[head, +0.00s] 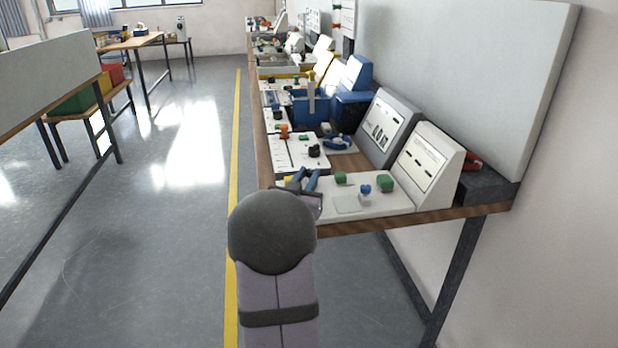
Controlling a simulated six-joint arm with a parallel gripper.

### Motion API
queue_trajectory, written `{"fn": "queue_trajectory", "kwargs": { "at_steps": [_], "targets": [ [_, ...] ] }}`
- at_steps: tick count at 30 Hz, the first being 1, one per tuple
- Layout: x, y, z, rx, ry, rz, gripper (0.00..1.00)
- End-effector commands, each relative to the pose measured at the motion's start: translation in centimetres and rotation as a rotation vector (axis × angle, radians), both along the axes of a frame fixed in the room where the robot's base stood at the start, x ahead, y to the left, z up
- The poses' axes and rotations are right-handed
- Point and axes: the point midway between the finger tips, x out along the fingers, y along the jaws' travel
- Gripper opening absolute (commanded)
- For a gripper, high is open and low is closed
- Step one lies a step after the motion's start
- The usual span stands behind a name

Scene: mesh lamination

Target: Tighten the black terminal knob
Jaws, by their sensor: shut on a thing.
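My gripper (304,177), with blue fingers, is at the near left corner of a white instrument panel (398,203) on the bench. It is shut on a small part there, which I take to be the black terminal knob; the fingers and my wrist hide it. Beside the fingers on this panel are a green knob (340,178), a blue knob (365,189) and a larger green block (386,183).
Behind is another white panel (290,160) with a black knob (314,151) and an orange part (284,131). Two sloped display units (430,158) (388,125) stand at the right. A blue bin (312,105) is farther back.

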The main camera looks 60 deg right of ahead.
Motion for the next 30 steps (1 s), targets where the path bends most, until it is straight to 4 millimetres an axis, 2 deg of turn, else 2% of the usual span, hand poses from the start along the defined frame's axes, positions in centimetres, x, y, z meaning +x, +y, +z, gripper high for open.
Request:
{"fn": "queue_trajectory", "kwargs": {
  "at_steps": [19,20,21,30],
  "targets": [
    [0.13,0.01,0.11,-0.003,-0.001,-0.039,0.00],
    [0.13,0.00,0.12,-0.003,-0.001,-0.039,0.28],
    [0.13,0.00,0.13,-0.003,-0.001,-0.039,0.37],
    [0.10,0.02,0.08,-0.002,-0.002,-0.039,0.39]
  ]
}}
